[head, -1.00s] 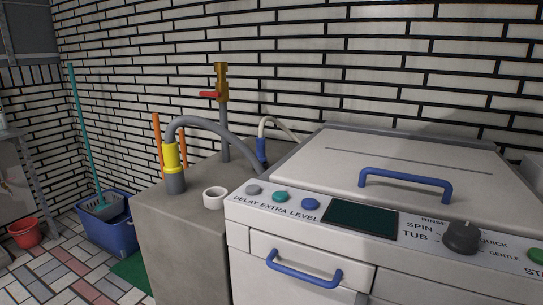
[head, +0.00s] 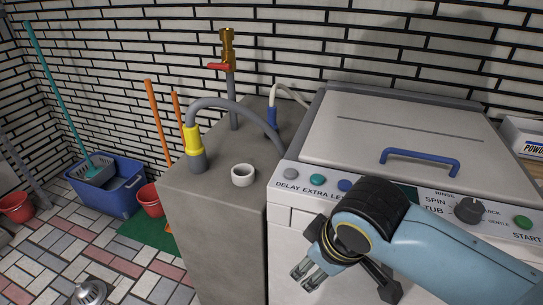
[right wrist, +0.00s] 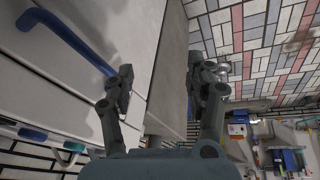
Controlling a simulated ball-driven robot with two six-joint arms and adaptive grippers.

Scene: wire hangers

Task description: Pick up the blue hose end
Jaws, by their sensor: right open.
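The blue hose end (head: 271,121) is at the tip of a thin white hose (head: 290,92). It points down behind the grey hose, at the back of the concrete block (head: 220,185), close to the washing machine's left side. My right gripper (head: 307,277) is open and empty in front of the machine, low and well apart from the hose end. In the right wrist view its two fingers (right wrist: 158,80) stand spread, with the machine front at left and the tiled floor at right. The hose end does not show there. My left gripper is not in view.
A grey hose (head: 235,104) with a yellow collar (head: 192,140) arches over the block from a grey pipe stub. A brass tap (head: 227,50) with a red handle stands behind. A white ring (head: 243,175) lies in front. The washing machine (head: 400,130) fills the right.

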